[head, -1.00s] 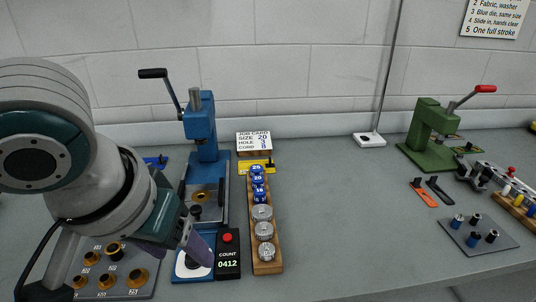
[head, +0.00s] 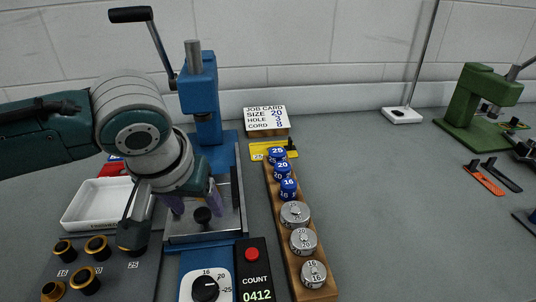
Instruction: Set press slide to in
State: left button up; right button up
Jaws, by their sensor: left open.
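The blue press (head: 202,88) stands at left of centre, with its black-gripped lever raised to the upper left. Its metal slide (head: 233,212) lies in the base in front of the press column, with a black knob (head: 203,216) standing on it. My left gripper (head: 194,200) is open and points down over the slide. Its purple fingertips show just behind and beside the knob; I cannot tell whether they touch it. My arm and gripper hide the left and back of the slide. My right gripper is not in view.
A wooden rack (head: 277,220) of blue and silver dies stands right of the press. A counter box (head: 253,272) and a dial (head: 206,285) sit in front. A white tray (head: 92,208) lies left.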

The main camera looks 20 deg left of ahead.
pick_arm(q)
jog(key=shift+x, duration=0.85)
grip_shut()
dwell(0.8)
